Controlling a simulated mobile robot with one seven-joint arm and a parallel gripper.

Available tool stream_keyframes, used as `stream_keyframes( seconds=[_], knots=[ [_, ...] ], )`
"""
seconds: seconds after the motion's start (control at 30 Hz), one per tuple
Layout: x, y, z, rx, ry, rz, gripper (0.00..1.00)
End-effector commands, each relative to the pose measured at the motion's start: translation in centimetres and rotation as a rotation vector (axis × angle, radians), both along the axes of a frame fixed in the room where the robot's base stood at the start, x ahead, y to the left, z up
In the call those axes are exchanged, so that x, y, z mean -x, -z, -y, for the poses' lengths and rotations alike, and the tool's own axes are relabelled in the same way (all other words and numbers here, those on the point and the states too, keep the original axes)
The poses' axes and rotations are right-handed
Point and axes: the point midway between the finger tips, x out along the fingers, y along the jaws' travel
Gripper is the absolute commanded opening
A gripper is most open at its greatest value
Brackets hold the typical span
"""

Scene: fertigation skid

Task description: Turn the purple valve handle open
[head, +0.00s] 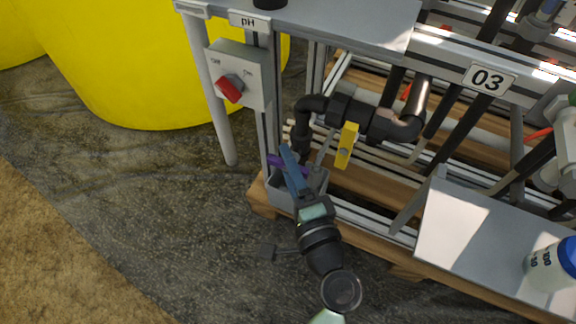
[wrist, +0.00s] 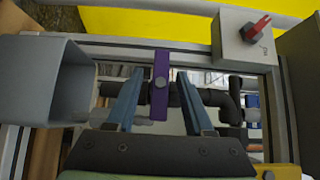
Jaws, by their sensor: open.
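The purple valve handle (wrist: 160,88) stands upright in the wrist view, a flat bar with a round bolt head near its middle. It lies across the dark pipe (wrist: 212,97) that runs sideways behind it. My gripper (wrist: 158,76) is open, with one blue finger on each side of the handle and a visible gap on both sides.
A grey open bin (head: 316,187) is close beside my gripper; it fills the left of the wrist view (wrist: 45,85). A yellow valve handle (head: 347,146) on a black pipe is to the right. A switch box with a red knob (head: 230,88) and a frame post are nearby.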

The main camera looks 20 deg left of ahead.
Motion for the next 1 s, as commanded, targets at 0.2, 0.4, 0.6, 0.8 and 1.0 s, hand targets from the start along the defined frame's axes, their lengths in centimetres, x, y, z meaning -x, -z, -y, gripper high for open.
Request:
stream_keyframes(
  seconds=[0.2,0.4,0.6,0.8,1.0],
  knots=[
    [-0.09,-0.02,-0.09,-0.001,0.000,-0.001,0.53],
    [-0.07,-0.01,-0.07,-0.001,0.000,-0.001,0.26],
    [-0.06,0.00,-0.07,-0.001,0.000,-0.001,0.00],
    [-0.06,-0.05,-0.05,0.002,0.000,-0.001,0.00],
    [-0.05,-0.37,-0.05,0.039,0.000,-0.003,0.00]
  ],
)
